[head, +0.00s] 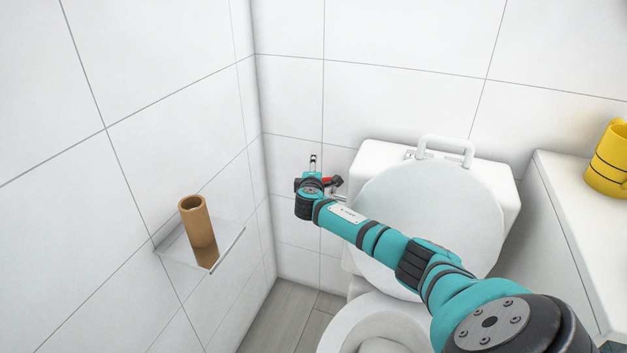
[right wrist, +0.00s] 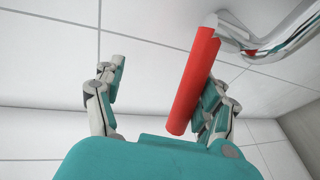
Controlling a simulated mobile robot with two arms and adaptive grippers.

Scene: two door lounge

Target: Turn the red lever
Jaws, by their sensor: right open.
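The red lever (right wrist: 193,85) shows large in the right wrist view as a red bar, joined at its upper end to a chrome fitting (right wrist: 270,45). My right gripper (right wrist: 160,88) is open, with its fingers apart on either side of the lever. The lever is close to the right-hand finger and well apart from the left-hand one; I cannot tell whether it touches. In the head view a small part of the red lever (head: 334,181) shows beside my right wrist, left of the toilet tank. My left gripper is in neither view.
A white toilet (head: 430,215) with its lid raised stands behind my right arm. A clear wall shelf (head: 228,238) holds a cardboard tube (head: 197,225) at left. A yellow mug (head: 607,165) stands on the white counter (head: 575,190) at right. Tiled walls meet near the lever.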

